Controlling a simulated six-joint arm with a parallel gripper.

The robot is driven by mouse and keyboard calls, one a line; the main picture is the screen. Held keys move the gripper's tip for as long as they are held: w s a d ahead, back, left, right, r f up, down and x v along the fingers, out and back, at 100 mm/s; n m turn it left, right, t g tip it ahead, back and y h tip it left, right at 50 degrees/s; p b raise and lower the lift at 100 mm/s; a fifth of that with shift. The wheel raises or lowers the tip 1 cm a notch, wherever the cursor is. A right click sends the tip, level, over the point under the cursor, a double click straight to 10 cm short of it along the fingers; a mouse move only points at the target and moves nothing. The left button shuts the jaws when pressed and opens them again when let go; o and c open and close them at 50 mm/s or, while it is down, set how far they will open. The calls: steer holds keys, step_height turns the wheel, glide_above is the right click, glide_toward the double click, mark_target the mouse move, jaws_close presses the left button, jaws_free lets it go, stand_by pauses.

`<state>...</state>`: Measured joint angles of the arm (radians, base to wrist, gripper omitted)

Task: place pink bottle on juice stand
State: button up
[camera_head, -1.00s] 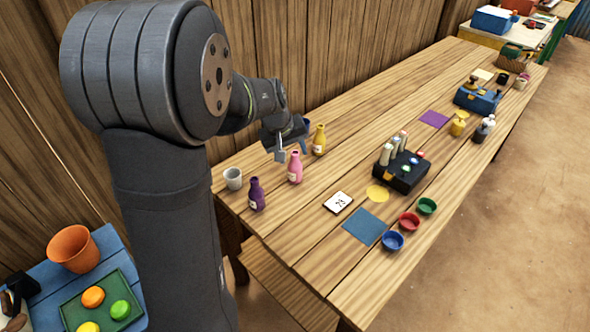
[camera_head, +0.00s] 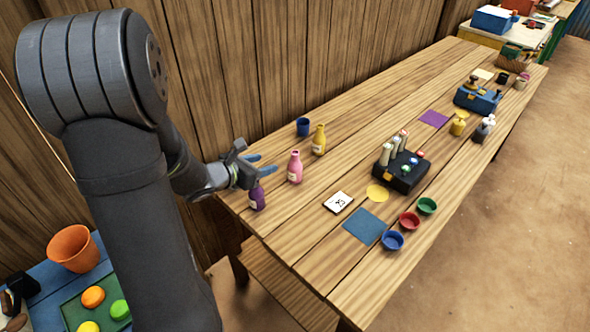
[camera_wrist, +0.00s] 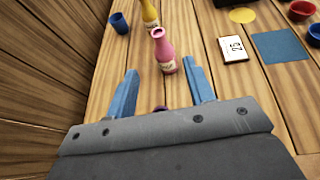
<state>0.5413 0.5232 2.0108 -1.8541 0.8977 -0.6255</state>
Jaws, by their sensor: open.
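The pink bottle (camera_head: 295,168) stands upright on the wooden table, between a yellow bottle (camera_head: 319,141) and a purple bottle (camera_head: 257,198). My gripper (camera_head: 264,164) is open and empty, low over the table to the left of the pink bottle and just above the purple one. In the wrist view the pink bottle (camera_wrist: 165,52) stands ahead, beyond the spread blue fingers and apart from them. No juice stand can be named for certain; a yellow disc (camera_head: 377,193), a blue square (camera_head: 364,227) and a purple square (camera_head: 433,119) lie flat on the table.
A blue cup (camera_head: 303,127) stands behind the bottles near the wall. A number card (camera_head: 338,202), a black box (camera_head: 402,176) with several items, and blue, red and green bowls (camera_head: 409,222) are to the right. The table between pink bottle and card is clear.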

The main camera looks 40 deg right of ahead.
mark_target(298, 153)
steer(key=x, duration=1.7)
steer(key=shift+w+d, duration=0.1)
steer(key=shift+d, duration=0.05)
jaws_close()
